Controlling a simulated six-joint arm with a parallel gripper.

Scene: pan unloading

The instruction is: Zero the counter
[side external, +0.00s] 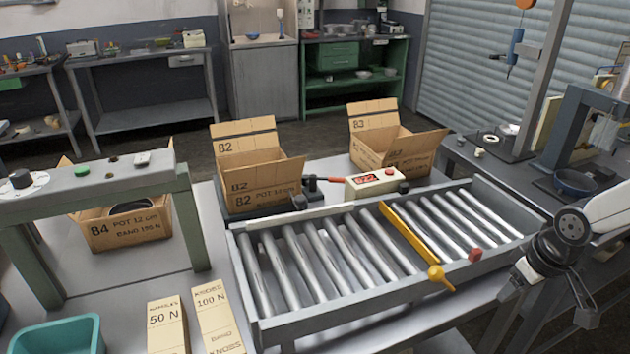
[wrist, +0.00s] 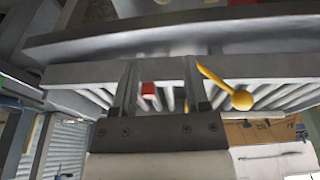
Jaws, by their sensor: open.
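The counter (side external: 358,188) is a cream box behind the roller conveyor, with a lit red display (side external: 367,179) of digits too small to read surely. A red button (side external: 390,171) sits on its top, and a dark knob (side external: 404,187) is at its right end. My gripper (side external: 521,274) is at the right, beyond the conveyor's near right end and well apart from the counter. In the wrist view its two fingers (wrist: 160,68) stand apart with nothing held. The counter cannot be made out in the wrist view.
The roller conveyor (side external: 345,315) lies between, with a yellow bar and knob (side external: 436,273) across it and a red knob (side external: 475,254). A green-legged bench (side external: 110,182) is at left, a teal bin (side external: 60,335) at front left.

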